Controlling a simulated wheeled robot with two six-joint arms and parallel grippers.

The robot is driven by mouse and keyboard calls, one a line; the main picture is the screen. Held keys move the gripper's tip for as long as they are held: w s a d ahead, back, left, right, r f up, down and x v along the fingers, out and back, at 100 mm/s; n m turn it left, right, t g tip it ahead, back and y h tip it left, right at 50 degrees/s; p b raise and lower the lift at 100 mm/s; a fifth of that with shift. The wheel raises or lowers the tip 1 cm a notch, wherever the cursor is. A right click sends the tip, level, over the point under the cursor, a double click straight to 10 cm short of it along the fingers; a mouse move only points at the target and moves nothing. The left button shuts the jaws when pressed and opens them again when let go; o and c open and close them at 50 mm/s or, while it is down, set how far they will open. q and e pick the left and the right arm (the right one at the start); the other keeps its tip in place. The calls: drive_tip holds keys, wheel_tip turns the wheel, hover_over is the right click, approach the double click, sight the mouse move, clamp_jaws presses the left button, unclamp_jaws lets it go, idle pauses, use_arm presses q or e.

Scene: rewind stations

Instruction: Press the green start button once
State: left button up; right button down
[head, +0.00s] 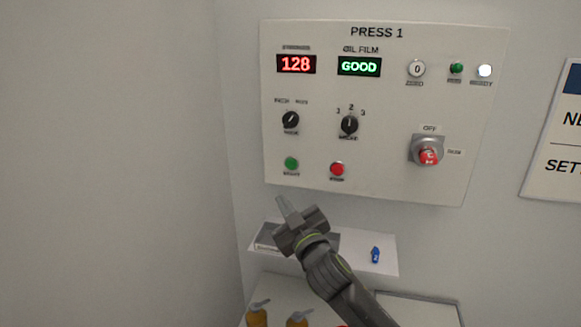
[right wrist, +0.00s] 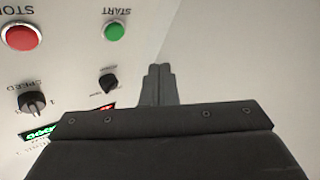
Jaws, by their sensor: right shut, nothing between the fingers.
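The green start button (head: 291,163) is at the lower left of the white PRESS 1 panel (head: 390,185). My right gripper (head: 283,202) is shut and empty, below the button and apart from it in the head view. In the right wrist view, which shows the panel upside down, the start button (right wrist: 114,31) is at the upper middle, left of the shut fingertips (right wrist: 158,70). The red stop button (head: 337,169) is right of the start button; it also shows in the right wrist view (right wrist: 21,36). My left gripper is out of view.
A shelf (head: 385,240) below the panel holds a blue tagged item (head: 375,254) and a grey flat item partly behind my gripper. Black knobs (head: 290,120) sit above the buttons. A red switch (head: 428,157) is at the panel's right. A plain wall is at left.

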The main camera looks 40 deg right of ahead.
sight(291, 164)
drive_tip(key=r, duration=0.2)
drive_tip(key=w+r+t+y, duration=0.1)
drive_tip(key=shift+a+n, duration=0.25)
drive_tip(key=shift+n, duration=0.15)
drive_tip(key=shift+f, duration=0.1)
drive_tip(key=shift+w+d+b, duration=0.75)
drive_tip(key=shift+w+d, duration=0.7)
drive_tip(key=shift+d, duration=0.25)
drive_tip(key=shift+w+d+b, duration=0.75)
drive_tip(key=shift+w+d, duration=0.65)
drive_tip(key=shift+d, duration=0.3)
drive_tip(key=shift+d, duration=0.1)
drive_tip(key=shift+w+d, duration=0.2)
drive_tip(key=shift+w, duration=0.05)
